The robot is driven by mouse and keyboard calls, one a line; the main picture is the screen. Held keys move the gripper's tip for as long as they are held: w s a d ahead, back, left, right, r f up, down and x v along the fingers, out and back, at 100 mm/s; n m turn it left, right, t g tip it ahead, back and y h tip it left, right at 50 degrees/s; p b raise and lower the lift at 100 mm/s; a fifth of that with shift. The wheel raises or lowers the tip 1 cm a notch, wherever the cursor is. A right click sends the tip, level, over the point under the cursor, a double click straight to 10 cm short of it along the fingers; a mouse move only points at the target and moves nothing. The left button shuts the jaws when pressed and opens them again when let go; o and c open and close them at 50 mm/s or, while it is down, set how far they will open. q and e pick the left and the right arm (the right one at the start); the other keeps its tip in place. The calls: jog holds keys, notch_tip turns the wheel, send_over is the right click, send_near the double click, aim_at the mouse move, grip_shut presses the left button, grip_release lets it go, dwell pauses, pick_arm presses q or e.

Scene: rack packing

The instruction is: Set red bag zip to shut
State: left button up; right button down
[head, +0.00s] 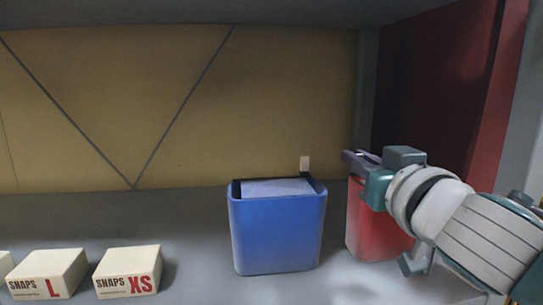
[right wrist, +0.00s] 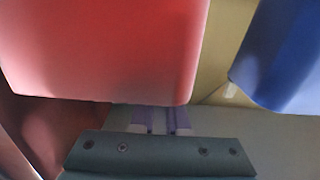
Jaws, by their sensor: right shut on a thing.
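The red bag (head: 372,228) stands upright on the shelf, right of the blue bag, partly behind my right arm. My right gripper (head: 352,158) is at the top of the red bag, its purple fingers pointing left, and is shut on the red bag zip. The zip pull itself is hidden between the fingers, and I cannot see how far the zip is closed. In the right wrist view the red bag (right wrist: 105,50) fills the upper left, and the gripper fingers (right wrist: 160,118) show just below its edge. My left gripper is not in view.
A blue bag (head: 277,230) with a pale tab at its back right stands close to the left. White boxes marked L (head: 46,272) and XS (head: 128,270) sit at the front left. A dark red panel and grey upright bound the right side.

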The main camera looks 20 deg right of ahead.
dwell(0.6)
jog(key=d, duration=0.2)
jog(key=s+d, duration=0.1)
jog(key=d, duration=0.1)
jog(key=shift+d, duration=0.3)
jog(key=c, duration=0.9)
grip_release()
jog(key=shift+a, duration=0.1)
jog(key=v, duration=1)
